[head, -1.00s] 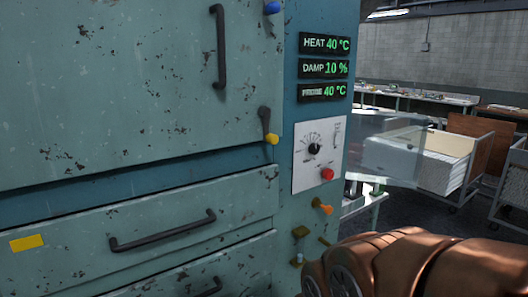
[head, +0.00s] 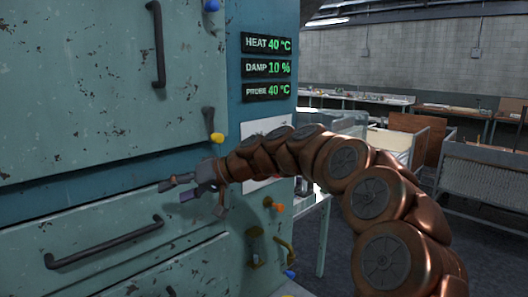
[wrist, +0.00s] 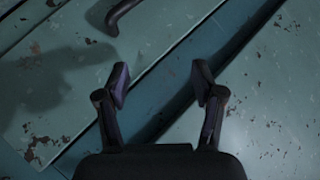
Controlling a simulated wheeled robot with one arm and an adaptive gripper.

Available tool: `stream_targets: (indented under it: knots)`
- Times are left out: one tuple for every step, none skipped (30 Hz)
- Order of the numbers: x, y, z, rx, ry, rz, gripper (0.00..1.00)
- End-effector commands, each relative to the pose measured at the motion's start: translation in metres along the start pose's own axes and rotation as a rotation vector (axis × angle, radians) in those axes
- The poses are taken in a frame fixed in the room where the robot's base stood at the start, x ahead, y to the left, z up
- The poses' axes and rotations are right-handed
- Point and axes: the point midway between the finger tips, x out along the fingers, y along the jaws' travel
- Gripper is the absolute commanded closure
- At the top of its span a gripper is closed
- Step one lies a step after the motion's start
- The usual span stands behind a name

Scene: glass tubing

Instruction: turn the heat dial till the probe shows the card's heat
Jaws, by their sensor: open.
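The blue-green cabinet's readouts show in the head view: the heat display (head: 267,45) reads 40 °C, the damp display (head: 267,68) 10 %, and the probe display (head: 266,91) 40 °C. Below them, only a strip of the white dial panel (head: 262,126) shows; my arm hides the heat dial. My gripper (head: 172,191) is open and empty, left of the panel, in front of the drawer fronts. In the wrist view my gripper (wrist: 162,82) has its fingers apart, with cabinet surface and a dark drawer handle (wrist: 122,14) beyond. I see no card.
A yellow-tipped lever (head: 215,137) and a long drawer handle (head: 105,243) stick out from the cabinet. An orange knob (head: 275,204) and brass fittings (head: 256,246) sit below the panel. Right of the cabinet are carts (head: 478,180) and benches, with open floor between.

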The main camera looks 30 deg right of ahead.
Motion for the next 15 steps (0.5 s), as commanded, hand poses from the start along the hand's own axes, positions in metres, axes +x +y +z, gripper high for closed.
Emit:
stream_targets:
  knots:
    - [-0.008, 0.023, -0.025, 0.01, 0.072, -0.007, 0.32]
    - [-0.015, 0.035, -0.04, 0.011, 0.116, -0.01, 0.32]
    - [-0.025, 0.052, -0.059, 0.013, 0.176, -0.01, 0.32]
    - [-0.033, 0.067, -0.071, 0.017, 0.219, -0.008, 0.32]
    - [-0.043, 0.081, -0.084, 0.017, 0.264, -0.005, 0.32]
    - [-0.058, 0.101, -0.101, 0.018, 0.325, 0.006, 0.32]
    - [-0.068, 0.119, -0.11, 0.022, 0.367, 0.015, 0.32]
    - [-0.079, 0.135, -0.12, 0.022, 0.41, 0.027, 0.32]
    - [-0.097, 0.155, -0.132, 0.021, 0.468, 0.046, 0.32]
    - [-0.108, 0.172, -0.138, 0.023, 0.506, 0.061, 0.32]
    - [-0.12, 0.187, -0.144, 0.023, 0.541, 0.077, 0.32]
    - [-0.136, 0.206, -0.151, 0.021, 0.588, 0.101, 0.32]
    - [-0.148, 0.218, -0.154, 0.021, 0.619, 0.116, 0.32]
    - [-0.158, 0.23, -0.157, 0.02, 0.645, 0.131, 0.32]
    - [-0.17, 0.244, -0.16, 0.018, 0.675, 0.15, 0.32]
